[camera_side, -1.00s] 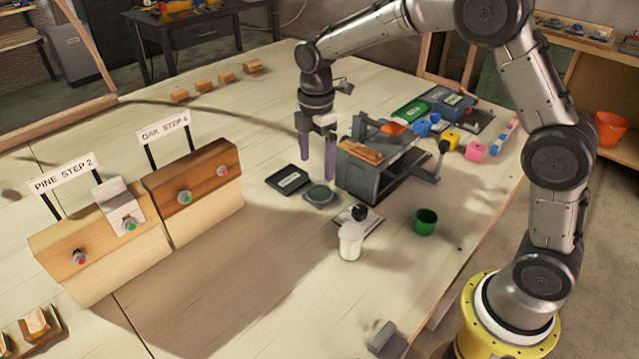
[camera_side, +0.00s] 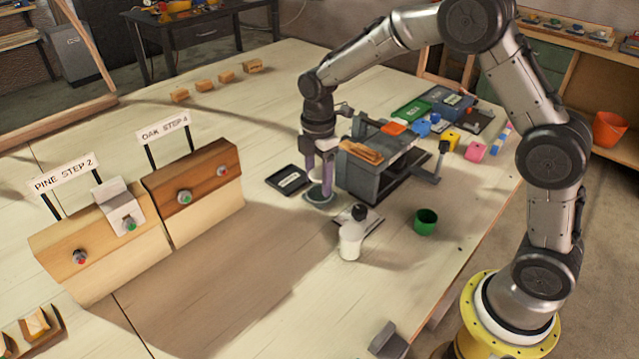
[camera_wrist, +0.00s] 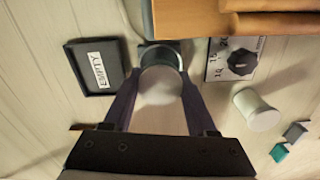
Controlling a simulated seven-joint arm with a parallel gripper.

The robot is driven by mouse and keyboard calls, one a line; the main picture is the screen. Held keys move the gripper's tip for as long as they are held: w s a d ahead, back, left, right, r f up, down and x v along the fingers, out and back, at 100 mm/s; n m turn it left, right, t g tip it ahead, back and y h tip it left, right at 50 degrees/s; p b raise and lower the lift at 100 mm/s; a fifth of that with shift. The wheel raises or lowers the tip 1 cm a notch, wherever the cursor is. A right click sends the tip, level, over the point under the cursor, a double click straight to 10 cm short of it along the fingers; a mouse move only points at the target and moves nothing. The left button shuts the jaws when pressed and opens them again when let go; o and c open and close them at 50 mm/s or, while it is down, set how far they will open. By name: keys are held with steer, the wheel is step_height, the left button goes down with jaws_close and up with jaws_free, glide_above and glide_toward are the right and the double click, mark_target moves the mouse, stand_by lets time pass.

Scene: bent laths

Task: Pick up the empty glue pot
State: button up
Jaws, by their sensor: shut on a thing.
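My gripper (camera_side: 318,196) points down and is low over the table in the side view. Its two purple fingers are closed around a round, pale, glassy-looking pot (camera_wrist: 159,88), which I take to be the empty glue pot. In the wrist view the pot sits between the fingertips, with a grey-green rim. It is over a small dark square pad (camera_wrist: 145,46), and I cannot tell whether it touches it.
The grey clamp-like rig (camera_side: 372,180) with wooden pieces stands close to the right. A white pot (camera_side: 349,243) and a dial plate (camera_wrist: 218,74) are nearby, with a green cup (camera_side: 426,222) farther right.

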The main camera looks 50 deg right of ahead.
steer(key=c, duration=0.6)
steer(key=shift+o, duration=0.2)
steer(key=shift+r, duration=0.15)
